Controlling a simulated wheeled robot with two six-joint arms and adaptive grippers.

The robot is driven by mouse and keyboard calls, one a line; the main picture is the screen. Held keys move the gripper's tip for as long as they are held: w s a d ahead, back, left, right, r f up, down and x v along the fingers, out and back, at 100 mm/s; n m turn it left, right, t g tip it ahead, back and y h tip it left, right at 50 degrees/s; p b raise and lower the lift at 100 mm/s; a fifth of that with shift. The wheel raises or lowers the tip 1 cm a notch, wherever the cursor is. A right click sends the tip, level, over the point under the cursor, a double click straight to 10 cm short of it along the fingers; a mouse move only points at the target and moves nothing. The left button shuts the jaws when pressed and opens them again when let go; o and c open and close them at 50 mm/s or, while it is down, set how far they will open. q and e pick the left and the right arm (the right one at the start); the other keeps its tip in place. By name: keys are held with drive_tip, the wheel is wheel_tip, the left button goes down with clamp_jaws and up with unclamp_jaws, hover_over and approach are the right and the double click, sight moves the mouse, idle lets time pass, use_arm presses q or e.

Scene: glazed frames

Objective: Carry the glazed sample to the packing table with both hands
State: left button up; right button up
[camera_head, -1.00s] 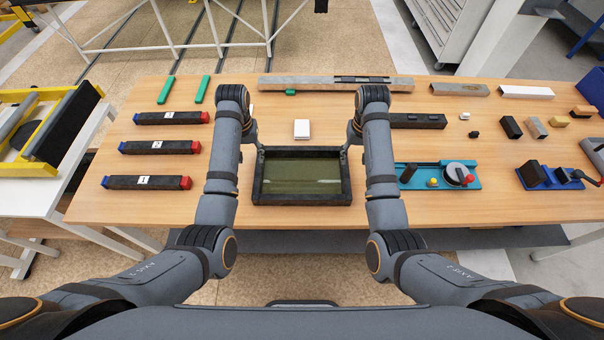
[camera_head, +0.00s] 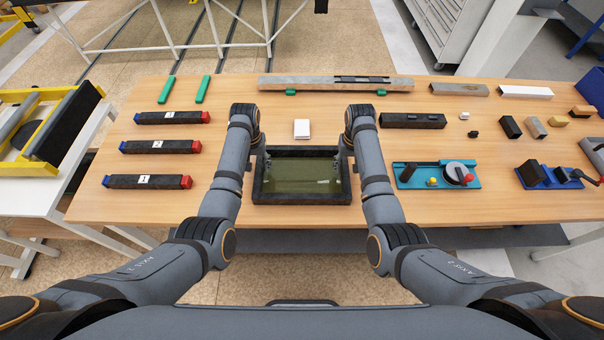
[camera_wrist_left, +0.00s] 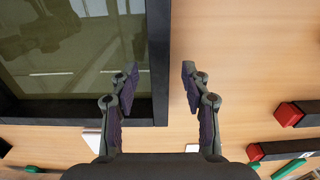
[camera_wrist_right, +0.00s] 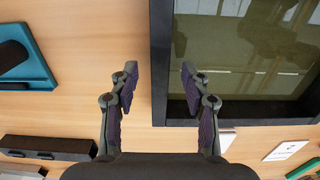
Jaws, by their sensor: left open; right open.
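The glazed sample (camera_head: 302,198), a dark frame around greenish glass, lies flat near the front edge of the wooden table. My left gripper (camera_wrist_left: 160,78) is open above the frame's left rail, one finger on the glass side and one outside. My right gripper (camera_wrist_right: 158,78) is open above the right rail in the same way. Both are empty; I cannot tell if their fingertips reach down beside the rails. In the head view my wrists partly hide both grippers. I cannot tell which surface is the packing table.
The wooden table (camera_head: 250,110) holds several dark bars with red and blue ends (camera_head: 155,148) at left and a teal fixture (camera_head: 408,176) at right. A white block (camera_head: 301,129) lies behind the sample. A white table with a yellow rack (camera_head: 25,167) stands at left.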

use_arm(q)
drive_tip(key=shift+f, duration=1.05)
use_arm(e)
drive_tip(key=shift+w+f, duration=0.1)
drive_tip(key=shift+f, duration=0.95)
use_arm(q)
clamp_jaws()
use_arm(e)
clamp_jaws()
use_arm(q)
drive_tip(key=shift+w+r, duration=0.1)
use_arm(e)
drive_tip(key=shift+r, duration=0.15)
